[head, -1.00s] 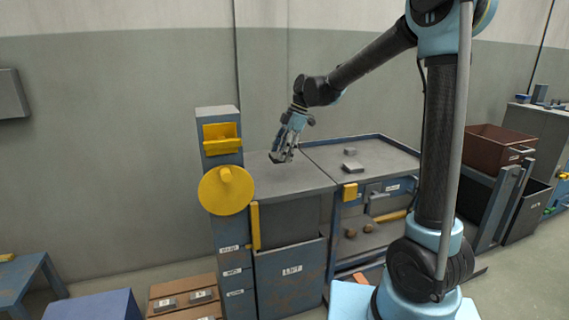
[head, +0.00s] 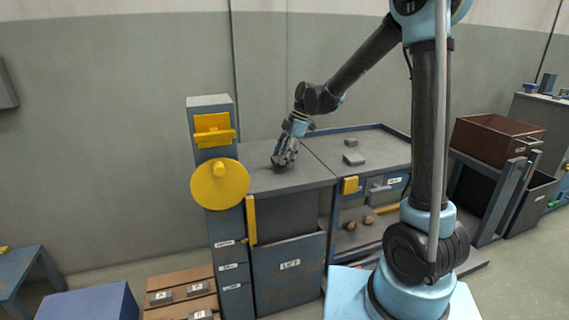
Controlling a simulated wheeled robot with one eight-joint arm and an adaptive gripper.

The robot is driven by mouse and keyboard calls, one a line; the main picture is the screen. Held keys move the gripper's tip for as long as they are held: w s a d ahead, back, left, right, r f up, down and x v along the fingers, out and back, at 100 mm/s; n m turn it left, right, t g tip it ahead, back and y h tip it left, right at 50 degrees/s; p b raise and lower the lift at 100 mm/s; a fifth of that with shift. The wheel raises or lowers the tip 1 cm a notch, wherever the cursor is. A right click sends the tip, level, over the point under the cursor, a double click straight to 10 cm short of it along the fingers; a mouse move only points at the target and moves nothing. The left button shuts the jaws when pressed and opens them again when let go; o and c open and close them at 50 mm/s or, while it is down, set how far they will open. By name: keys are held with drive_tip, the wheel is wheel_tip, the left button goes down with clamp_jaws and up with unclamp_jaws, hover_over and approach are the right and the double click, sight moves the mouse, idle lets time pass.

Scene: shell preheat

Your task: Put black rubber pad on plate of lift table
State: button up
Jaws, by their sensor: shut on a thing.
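The lift table (head: 290,265), labelled LIFT, stands in the middle of the head view. Its grey top plate (head: 258,183) is level and bare apart from what is at my gripper. My gripper (head: 284,165) points down just above the plate, toward its back right. It is shut on a small dark thing, likely the black rubber pad. The pad's outline is too small and dark to make out, and I cannot tell whether it touches the plate.
A yellow wheel (head: 220,184) and yellow bracket (head: 213,130) are on the post left of the plate. A rimmed workbench (head: 385,157) adjoins on the right, with small grey blocks (head: 353,159). A wooden pallet (head: 180,297) with labelled blocks lies front left.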

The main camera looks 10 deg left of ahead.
drive_tip(key=shift+f, duration=1.3)
drive_tip(key=o, duration=1.1)
